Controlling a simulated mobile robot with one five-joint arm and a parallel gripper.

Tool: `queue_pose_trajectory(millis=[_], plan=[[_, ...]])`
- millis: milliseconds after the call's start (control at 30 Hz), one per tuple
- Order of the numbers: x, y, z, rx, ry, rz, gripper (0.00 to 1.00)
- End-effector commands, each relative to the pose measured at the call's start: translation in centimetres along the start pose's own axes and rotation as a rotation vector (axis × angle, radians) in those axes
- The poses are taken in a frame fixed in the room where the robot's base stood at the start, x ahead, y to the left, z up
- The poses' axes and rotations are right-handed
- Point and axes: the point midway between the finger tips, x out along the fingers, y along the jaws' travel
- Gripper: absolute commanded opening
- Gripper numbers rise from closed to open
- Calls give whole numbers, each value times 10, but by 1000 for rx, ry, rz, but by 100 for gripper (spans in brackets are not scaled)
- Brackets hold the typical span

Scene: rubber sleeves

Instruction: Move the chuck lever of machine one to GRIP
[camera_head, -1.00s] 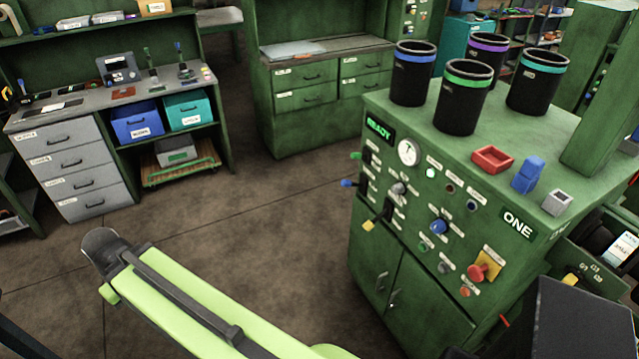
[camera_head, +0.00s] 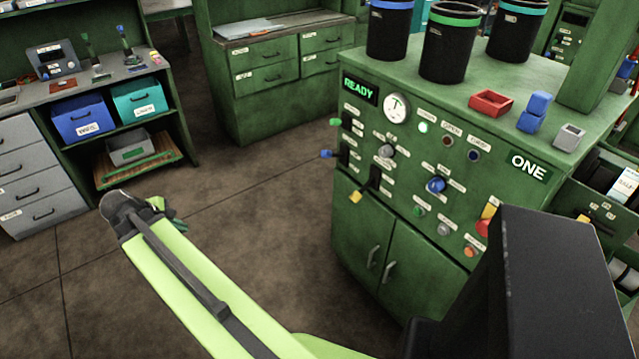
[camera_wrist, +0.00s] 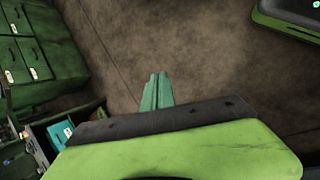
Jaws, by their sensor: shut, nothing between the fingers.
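Machine one is the green cabinet (camera_head: 300,205) at the right of the head view, with a "ONE" plate (camera_head: 528,167) and a lit "READY" display (camera_head: 360,90). Its left panel edge carries a green-tipped lever (camera_head: 336,122), a blue-tipped lever (camera_head: 326,154) and a yellow-tipped lever (camera_head: 356,196). Their labels are too small to read, so I cannot tell which is the chuck lever. My gripper (camera_head: 176,222) is partly hidden behind my arm, left of the machine and apart from it. In the wrist view my gripper (camera_wrist: 158,88) is shut and empty above bare floor.
The panel also has a gauge (camera_head: 397,108), a blue knob (camera_head: 436,185) and a red button (camera_head: 483,228). Open floor (camera_head: 245,210) lies between machine and workbench (camera_head: 90,92).

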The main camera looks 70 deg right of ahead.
Motion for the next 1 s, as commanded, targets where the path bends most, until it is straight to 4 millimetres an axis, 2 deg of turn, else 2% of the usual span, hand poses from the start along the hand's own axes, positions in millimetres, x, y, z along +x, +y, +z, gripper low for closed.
queue_pose_trajectory(millis=[33, 67, 100, 133, 200, 300, 400, 500, 700, 867, 1000], plan=[[73, 18, 37, -116, -102, 56, 0], [96, 34, 64, -204, -170, 84, 0], [123, 52, 102, -323, -266, 104, 0], [140, 64, 131, -411, -338, 109, 0], [173, 84, 194, -606, -499, 86, 0], [200, 100, 266, -834, -682, 7, 0], [210, 107, 312, -984, -793, -74, 0], [211, 111, 333, -1057, -843, -122, 0], [211, 114, 340, -1074, -853, -132, 0], [230, 121, 356, -1071, -852, -132, 0], [252, 131, 376, -1070, -851, -132, 0]])
